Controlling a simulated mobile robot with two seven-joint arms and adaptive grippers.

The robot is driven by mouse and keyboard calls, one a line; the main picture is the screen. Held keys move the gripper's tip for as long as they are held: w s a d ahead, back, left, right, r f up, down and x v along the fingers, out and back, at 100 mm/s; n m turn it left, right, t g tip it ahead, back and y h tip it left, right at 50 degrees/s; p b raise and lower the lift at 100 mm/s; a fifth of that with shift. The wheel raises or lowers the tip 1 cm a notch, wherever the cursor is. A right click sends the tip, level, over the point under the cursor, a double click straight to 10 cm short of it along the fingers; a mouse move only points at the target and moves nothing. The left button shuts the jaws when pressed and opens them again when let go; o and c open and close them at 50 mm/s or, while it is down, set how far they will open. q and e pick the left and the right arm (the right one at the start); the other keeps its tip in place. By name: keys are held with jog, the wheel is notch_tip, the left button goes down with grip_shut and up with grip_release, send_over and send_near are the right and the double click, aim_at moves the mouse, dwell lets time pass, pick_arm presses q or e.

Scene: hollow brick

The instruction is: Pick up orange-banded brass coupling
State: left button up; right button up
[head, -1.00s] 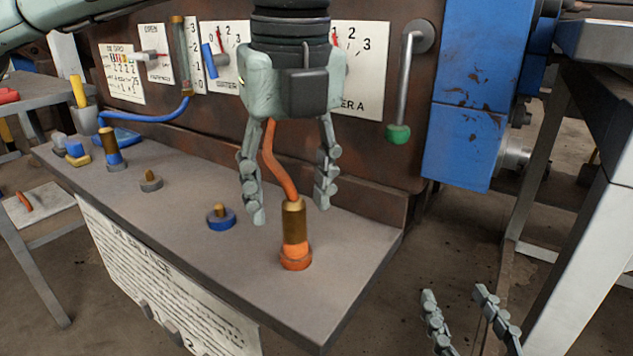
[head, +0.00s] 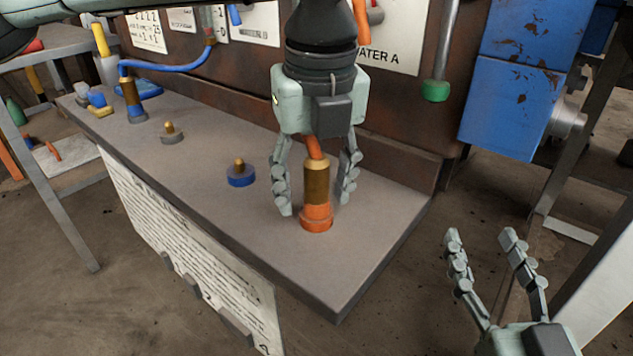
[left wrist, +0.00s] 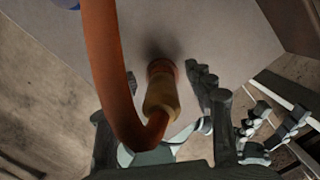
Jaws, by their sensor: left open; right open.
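The orange-banded brass coupling (head: 317,185) stands upright on an orange-ringed base on the grey shelf (head: 350,250). An orange hose (head: 313,147) runs up from its top. My left gripper (head: 316,203) is open above it, pointing down, with one finger on each side of the coupling; I cannot tell whether they touch it. In the left wrist view the coupling (left wrist: 161,98) lies near one finger, and the hose (left wrist: 108,75) curves across the picture. My right gripper (head: 480,235) is open and empty, off the shelf at the lower right.
A blue-ringed peg (head: 241,175) and a grey-ringed peg (head: 172,132) stand to the left on the shelf. A blue-banded coupling (head: 131,97) with a blue hose stands further left. A green-ended lever (head: 436,90) hangs at the back right. The front right shelf is clear.

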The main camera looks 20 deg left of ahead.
pick_arm(q)
grip_shut()
jog(key=shift+r, duration=0.15)
